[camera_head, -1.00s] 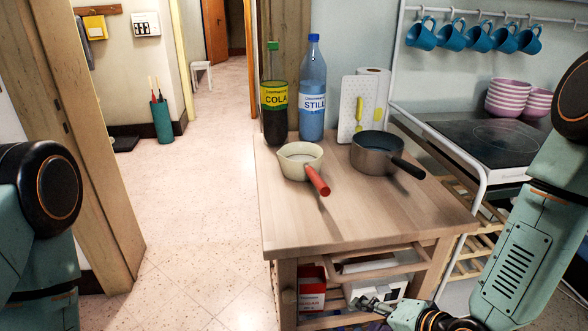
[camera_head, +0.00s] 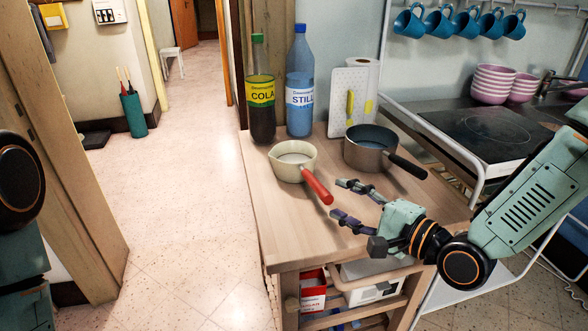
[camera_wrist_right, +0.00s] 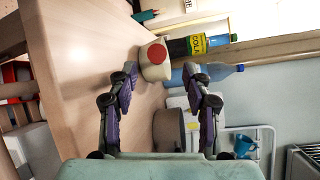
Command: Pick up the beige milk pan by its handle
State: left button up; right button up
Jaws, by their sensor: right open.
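The beige milk pan (camera_head: 291,163) stands upright on the wooden table, its red handle (camera_head: 317,186) pointing toward the front right. My right gripper (camera_head: 339,199) is open and empty, its fingertips just right of the handle's end. In the right wrist view the pan (camera_wrist_right: 153,70) shows beyond the open fingers (camera_wrist_right: 160,72), between their tips, with the red handle end (camera_wrist_right: 157,54) facing the camera. Contact with the handle cannot be made out. My left gripper is out of view; only part of my left arm shows at the left edge.
A grey saucepan (camera_head: 368,155) with a black handle (camera_head: 408,166) stands close right of the milk pan. A cola bottle (camera_head: 262,112), a water bottle (camera_head: 299,105) and a white board (camera_head: 345,85) stand behind. The table's front left (camera_head: 275,230) is clear.

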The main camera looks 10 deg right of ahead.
aim_at(313, 188)
jog(key=shift+w+a+f, duration=0.15)
jog(key=shift+w+a, duration=0.1)
jog(key=shift+w+f, duration=0.15)
jog(key=shift+w, duration=0.25)
jog(key=shift+w+a+b, duration=0.1)
jog(key=shift+a+b, duration=0.05)
jog(key=shift+b, duration=0.2)
jog(key=x, duration=0.1)
jog(key=b+x, duration=0.1)
jog(key=x, duration=0.1)
jog(key=shift+w+a, duration=0.15)
jog(key=shift+a, duration=0.3)
jog(key=shift+w+a, duration=0.1)
jog(key=shift+w, duration=0.3)
jog(key=shift+a, duration=0.1)
